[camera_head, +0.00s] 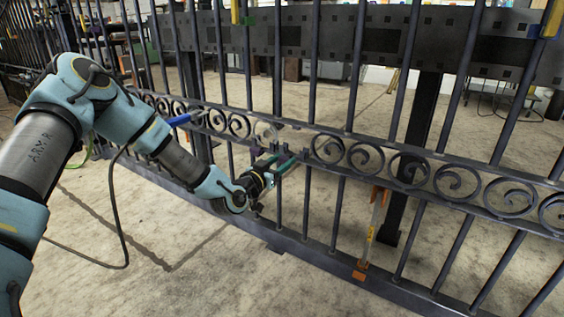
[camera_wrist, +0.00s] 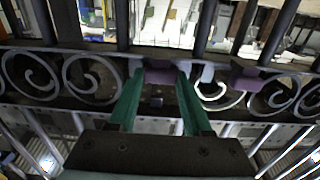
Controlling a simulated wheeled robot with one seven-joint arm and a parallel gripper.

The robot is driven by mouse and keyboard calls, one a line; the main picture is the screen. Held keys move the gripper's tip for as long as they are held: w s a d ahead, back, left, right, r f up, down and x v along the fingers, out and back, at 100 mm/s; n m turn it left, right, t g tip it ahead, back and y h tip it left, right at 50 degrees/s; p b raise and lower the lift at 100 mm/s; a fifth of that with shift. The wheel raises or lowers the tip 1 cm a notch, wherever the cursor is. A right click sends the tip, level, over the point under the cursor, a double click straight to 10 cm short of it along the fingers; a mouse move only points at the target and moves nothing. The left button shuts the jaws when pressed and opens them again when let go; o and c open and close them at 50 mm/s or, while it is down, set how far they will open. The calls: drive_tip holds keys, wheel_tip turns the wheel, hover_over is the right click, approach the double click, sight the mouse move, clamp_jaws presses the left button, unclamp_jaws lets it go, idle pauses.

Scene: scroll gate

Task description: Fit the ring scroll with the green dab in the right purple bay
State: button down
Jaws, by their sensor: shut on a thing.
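My gripper (camera_head: 290,157) is at the gate's scroll band, in front of a gap in the row. In the wrist view its green fingers (camera_wrist: 162,75) stand apart, with a purple block (camera_wrist: 160,75) and dark metal between their tips. What they hold is not clear. A paler scroll (camera_head: 265,132) sits in the band just left of my gripper in the head view. In the wrist view it is right of the fingers (camera_wrist: 215,96), between the middle purple block and a second purple block (camera_wrist: 249,80). I see no green dab, so I cannot tell which scroll is the ring scroll.
Dark scrolls (camera_head: 360,158) fill the band on both sides. Upright bars (camera_head: 312,70) stand close around my gripper. An orange-footed clamp (camera_head: 371,232) stands at the gate right of it, and a blue piece (camera_head: 183,120) is left. The near floor (camera_head: 200,270) is clear.

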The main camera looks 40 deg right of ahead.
sight(283, 160)
idle(0.3)
drive_tip(key=p+v, duration=0.1)
drive_tip(key=v, duration=0.4)
drive_tip(key=shift+a+p, duration=0.2)
drive_tip(key=shift+p, duration=0.15)
drive_tip(key=shift+c, duration=1.6)
unclamp_jaws()
drive_tip(key=p+v, duration=0.2)
drive_tip(key=v, duration=0.8)
drive_tip(key=shift+a+p, duration=0.3)
drive_tip(key=shift+a, duration=0.05)
drive_tip(key=shift+s, duration=0.15)
